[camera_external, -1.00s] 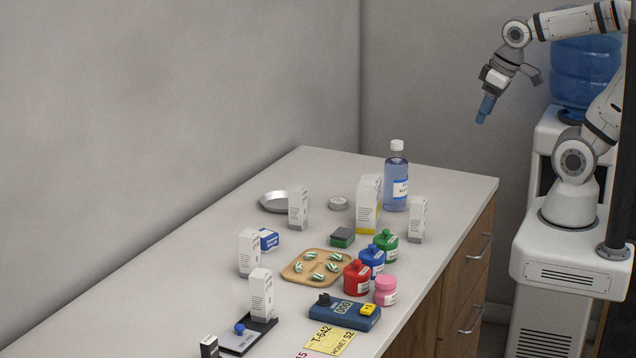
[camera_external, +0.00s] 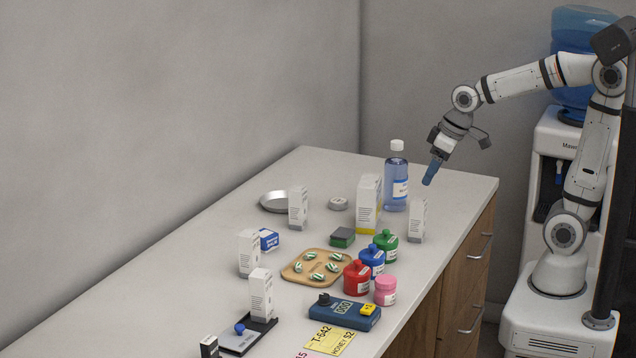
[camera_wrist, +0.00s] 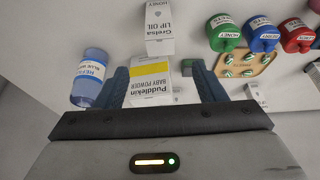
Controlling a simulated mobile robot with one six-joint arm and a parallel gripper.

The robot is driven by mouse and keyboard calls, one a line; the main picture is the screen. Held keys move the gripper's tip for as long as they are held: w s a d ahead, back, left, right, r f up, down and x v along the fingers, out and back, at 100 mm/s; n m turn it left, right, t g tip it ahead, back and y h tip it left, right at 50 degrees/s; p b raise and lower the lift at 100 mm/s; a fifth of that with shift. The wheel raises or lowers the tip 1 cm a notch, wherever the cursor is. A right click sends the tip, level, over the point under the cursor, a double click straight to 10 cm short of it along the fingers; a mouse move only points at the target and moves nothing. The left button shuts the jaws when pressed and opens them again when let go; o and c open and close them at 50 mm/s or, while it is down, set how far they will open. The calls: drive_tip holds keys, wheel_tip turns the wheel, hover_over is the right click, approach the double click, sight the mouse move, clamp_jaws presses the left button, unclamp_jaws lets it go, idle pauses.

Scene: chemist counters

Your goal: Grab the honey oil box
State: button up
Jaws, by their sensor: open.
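The honey oil box (camera_external: 418,221) is a white upright carton near the counter's right edge, beside the green jar. In the wrist view the honey oil box (camera_wrist: 160,30) shows at the top centre, its face reading Gretsa Lip Oil and Honey. My gripper (camera_external: 430,176) is in the air above and slightly right of it, fingers pointing down, open and empty. In the wrist view my gripper (camera_wrist: 160,68) has its two blue fingers apart.
Green (camera_external: 386,246), blue (camera_external: 371,260) and red (camera_external: 357,278) jars stand in front. The counter's right edge is close.

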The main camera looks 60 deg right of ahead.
sight(420, 200)
drive_tip(key=x, duration=0.9)
drive_tip(key=shift+s+f+b, duration=0.1)
drive_tip(key=shift+s+b, duration=0.2)
drive_tip(key=shift+b, duration=0.05)
drive_tip(key=shift+w+f, duration=0.25)
drive_tip(key=shift+f, duration=0.15)
drive_tip(key=shift+c, duration=0.5)
drive_tip(key=c, duration=1)
drive_tip(key=shift+r, duration=0.1)
